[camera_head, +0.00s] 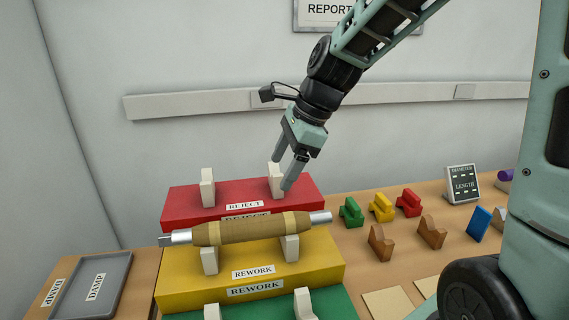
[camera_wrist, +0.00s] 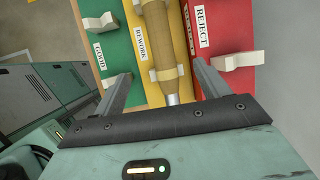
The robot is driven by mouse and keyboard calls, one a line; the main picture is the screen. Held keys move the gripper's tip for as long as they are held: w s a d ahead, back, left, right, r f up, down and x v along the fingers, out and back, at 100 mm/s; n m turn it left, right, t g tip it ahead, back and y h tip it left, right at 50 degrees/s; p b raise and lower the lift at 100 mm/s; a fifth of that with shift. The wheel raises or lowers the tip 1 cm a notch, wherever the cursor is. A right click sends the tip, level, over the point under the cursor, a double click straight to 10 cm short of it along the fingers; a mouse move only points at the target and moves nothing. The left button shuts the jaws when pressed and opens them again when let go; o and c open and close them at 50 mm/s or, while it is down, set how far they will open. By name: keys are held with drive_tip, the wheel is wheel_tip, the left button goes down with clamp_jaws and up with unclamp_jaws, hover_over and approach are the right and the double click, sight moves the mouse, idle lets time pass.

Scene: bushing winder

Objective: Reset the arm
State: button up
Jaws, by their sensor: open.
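My gripper (camera_head: 283,172) is open and empty in the head view, with its fingers pointing down near the right post of the red REJECT stand (camera_head: 190,217). In the wrist view its two fingers (camera_wrist: 160,88) are spread apart, with nothing between the tips that I can see held. A brown wound bushing (camera_head: 250,229) with silver ends lies across the two white posts of the yellow REWORK stand (camera_head: 180,290). In the wrist view the bushing (camera_wrist: 163,45) lies beyond the fingers, apart from them.
A green stand (camera_head: 335,303), labelled GOOD in the wrist view, is in front. A grey DAMP tray (camera_head: 110,290) lies at left. A wall (camera_head: 180,60) is behind.

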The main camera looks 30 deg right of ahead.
idle(0.3)
drive_tip(key=s+a+f+n+g+h+b, duration=0.1)
drive_tip(key=s+a+f+n, duration=0.3)
drive_tip(key=s+n, duration=0.3)
drive_tip(key=s+a+f+n+g+h+b, duration=0.1)
drive_tip(key=s+a+f+n+b, duration=0.1)
drive_tip(key=s+a+f+n, duration=0.2)
drive_tip(key=s+a+f+n+h+b, duration=0.1)
drive_tip(key=s+a+f+n, duration=0.3)
drive_tip(key=s+n, duration=0.7)
drive_tip(key=a+n+b, duration=0.1)
drive_tip(key=n, duration=0.6)
drive_tip(key=shift+a+g, duration=0.15)
drive_tip(key=shift+g, duration=0.25)
